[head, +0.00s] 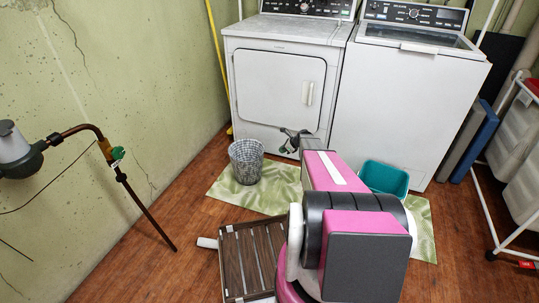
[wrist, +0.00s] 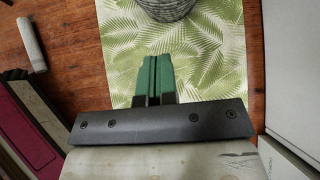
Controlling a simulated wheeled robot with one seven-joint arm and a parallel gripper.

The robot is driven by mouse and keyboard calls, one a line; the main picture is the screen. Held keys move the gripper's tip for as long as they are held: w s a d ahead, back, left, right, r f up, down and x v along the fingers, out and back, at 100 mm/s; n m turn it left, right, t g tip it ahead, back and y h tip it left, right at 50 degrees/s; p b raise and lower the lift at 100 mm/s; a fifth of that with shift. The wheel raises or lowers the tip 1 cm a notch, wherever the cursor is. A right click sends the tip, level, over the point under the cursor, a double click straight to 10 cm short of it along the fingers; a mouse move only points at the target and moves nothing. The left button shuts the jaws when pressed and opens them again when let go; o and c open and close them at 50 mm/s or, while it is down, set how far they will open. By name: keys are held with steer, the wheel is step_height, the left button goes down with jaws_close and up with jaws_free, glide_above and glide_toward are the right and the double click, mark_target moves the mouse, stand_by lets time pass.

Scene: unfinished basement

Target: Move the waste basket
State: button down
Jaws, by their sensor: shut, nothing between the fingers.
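The waste basket, a grey patterned round basket (head: 247,162), stands upright on a green leaf-print mat (head: 225,190) in front of the dryer. In the wrist view only its lower part (wrist: 166,8) shows at the top edge; its rim is out of that view. My gripper (head: 291,143) is to the right of the basket in the head view, partly hidden by my arm. In the wrist view its green fingers (wrist: 155,78) are together and empty, apart from the basket, over the mat.
A teal tub (head: 384,178) stands on the mat behind my arm. A dryer (head: 280,90) and washer (head: 412,110) line the back. A slatted wooden piece (head: 250,258) lies in front. A pipe (head: 145,210) juts from the left wall; a white rack (head: 485,205) stands right.

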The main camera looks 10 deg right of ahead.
mark_target(261, 157)
steer(key=shift+w+a+r+x, duration=0.2)
steer(key=shift+a+r+x, duration=0.15)
steer(key=shift+x, duration=1.75)
steer(key=shift+w+a+r+x, duration=0.15)
steer(key=shift+a+r+x, duration=0.15)
steer(key=shift+x, duration=1.8)
steer(key=shift+w+a+r+x, duration=0.25)
steer(key=shift+r+x, duration=0.1)
steer(key=shift+x, duration=1.75)
steer(key=shift+s, duration=0.1)
steer(key=w+a, duration=0.9)
steer(key=a, duration=0.4)
steer(key=w+a, duration=0.9)
steer(key=a, duration=0.5)
steer(key=shift+d, duration=0.1)
